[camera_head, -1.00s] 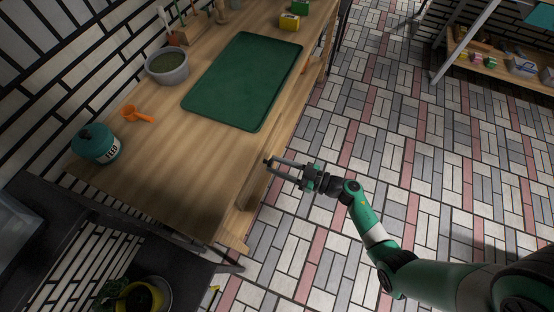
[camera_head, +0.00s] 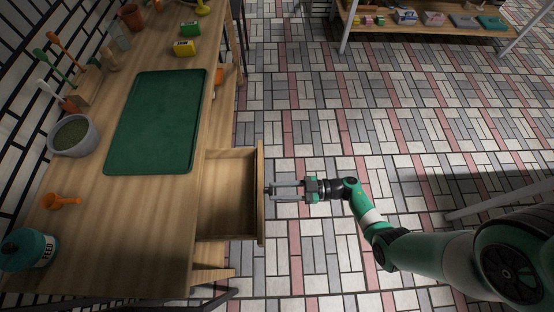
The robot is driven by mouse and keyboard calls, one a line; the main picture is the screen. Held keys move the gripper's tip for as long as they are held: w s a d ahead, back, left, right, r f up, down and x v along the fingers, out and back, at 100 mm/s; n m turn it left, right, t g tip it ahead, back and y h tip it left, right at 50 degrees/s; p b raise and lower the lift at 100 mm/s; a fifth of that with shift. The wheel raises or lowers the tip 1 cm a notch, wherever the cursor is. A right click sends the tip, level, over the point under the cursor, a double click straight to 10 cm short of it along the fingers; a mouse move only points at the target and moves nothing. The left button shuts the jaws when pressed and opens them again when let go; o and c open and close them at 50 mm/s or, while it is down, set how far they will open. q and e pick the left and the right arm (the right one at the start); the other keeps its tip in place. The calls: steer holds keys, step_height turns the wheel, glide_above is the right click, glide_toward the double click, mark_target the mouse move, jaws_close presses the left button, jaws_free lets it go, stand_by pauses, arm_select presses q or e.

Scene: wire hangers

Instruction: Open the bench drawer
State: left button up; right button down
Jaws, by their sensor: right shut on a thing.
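The wooden bench (camera_head: 110,245) runs along the left side of the head view. Its drawer (camera_head: 226,195) is pulled out to the right, and its inside looks empty. My right gripper (camera_head: 270,191) is at the outer face of the drawer front (camera_head: 261,195), with its two fingers pointing left. It is shut on the drawer's handle, which is mostly hidden between the fingertips. My left gripper is not in view.
A green mat (camera_head: 155,120), a bowl (camera_head: 73,136), an orange scoop (camera_head: 60,201) and a feed tin (camera_head: 28,250) are on the bench top. A shelf (camera_head: 430,22) with boxes stands at the back right.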

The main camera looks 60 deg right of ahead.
steer(key=c, duration=0.5)
jaws_free()
steer(key=p+v, duration=0.1)
steer(key=v, duration=1)
steer(key=shift+s, duration=0.25)
steer(key=shift+d, duration=0.15)
